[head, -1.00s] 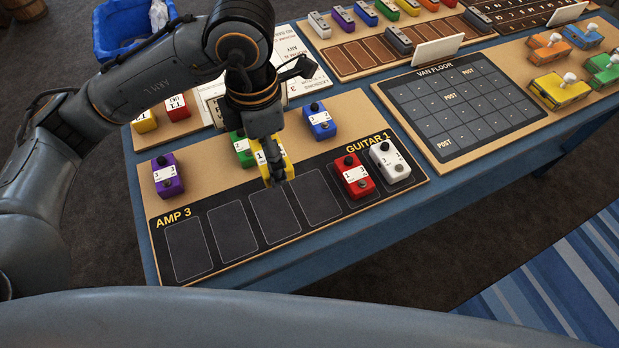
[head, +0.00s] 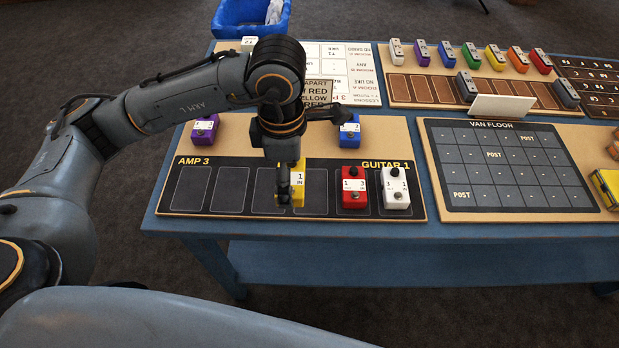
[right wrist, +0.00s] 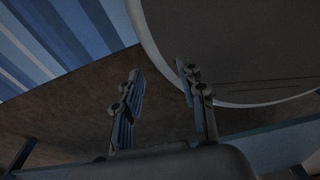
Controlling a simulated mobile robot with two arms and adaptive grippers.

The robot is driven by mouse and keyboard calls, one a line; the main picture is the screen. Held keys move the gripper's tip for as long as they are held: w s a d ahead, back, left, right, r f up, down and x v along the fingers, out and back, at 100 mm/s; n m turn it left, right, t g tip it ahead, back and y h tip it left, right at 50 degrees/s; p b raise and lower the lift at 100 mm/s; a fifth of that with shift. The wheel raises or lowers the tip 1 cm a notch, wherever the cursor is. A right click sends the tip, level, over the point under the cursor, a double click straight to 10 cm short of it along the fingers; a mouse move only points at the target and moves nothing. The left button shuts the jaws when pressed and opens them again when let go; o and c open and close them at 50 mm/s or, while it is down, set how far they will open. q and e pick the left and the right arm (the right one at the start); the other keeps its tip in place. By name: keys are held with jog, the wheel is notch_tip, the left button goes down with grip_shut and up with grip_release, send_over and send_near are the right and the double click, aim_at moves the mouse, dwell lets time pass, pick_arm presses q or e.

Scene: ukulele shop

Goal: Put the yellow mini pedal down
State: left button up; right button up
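The yellow mini pedal (head: 299,187) shows at the fingers of my left gripper (head: 284,187), which hide part of it. The gripper points down and looks shut on the pedal. The pedal appears over the third and fourth slots of the black pedal board (head: 233,209); I cannot tell whether it touches the board. A red pedal (head: 354,187) and a white pedal (head: 395,188) stand in the two rightmost slots. The two leftmost slots are empty. My right gripper (right wrist: 163,105) is open and empty in the right wrist view.
A purple pedal (head: 205,129) and a blue pedal (head: 349,132) stand behind the board. The Van Floor grid (head: 487,170) lies to the right. A blue bin (head: 232,20) is behind the table (head: 330,232).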

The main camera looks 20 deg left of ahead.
pick_arm(q)
send_over(309, 190)
jog(key=f, duration=0.5)
jog(key=shift+s+a+f+p, duration=0.1)
jog(key=shift+s+f+p, duration=0.2)
jog(key=shift+f+p, duration=0.1)
jog(key=shift+w+f, duration=0.35)
jog(key=shift+f, duration=0.05)
notch_tip(309, 190, down, 2)
jog(key=shift+f+p, duration=0.2)
jog(key=shift+p, duration=0.45)
jog(key=shift+f, duration=0.25)
jog(key=shift+f+b, duration=0.25)
jog(key=shift+b, duration=0.1)
jog(key=o, duration=1.1)
jog(key=shift+r, duration=0.1)
jog(key=shift+c, duration=0.2)
pick_arm(e)
jog(key=shift+s+d+r, duration=0.1)
jog(key=shift+d+r, duration=0.2)
jog(key=shift+r, duration=0.2)
jog(key=shift+d+r, duration=0.3)
jog(key=shift+r, duration=0.2)
jog(key=shift+d, duration=0.2)
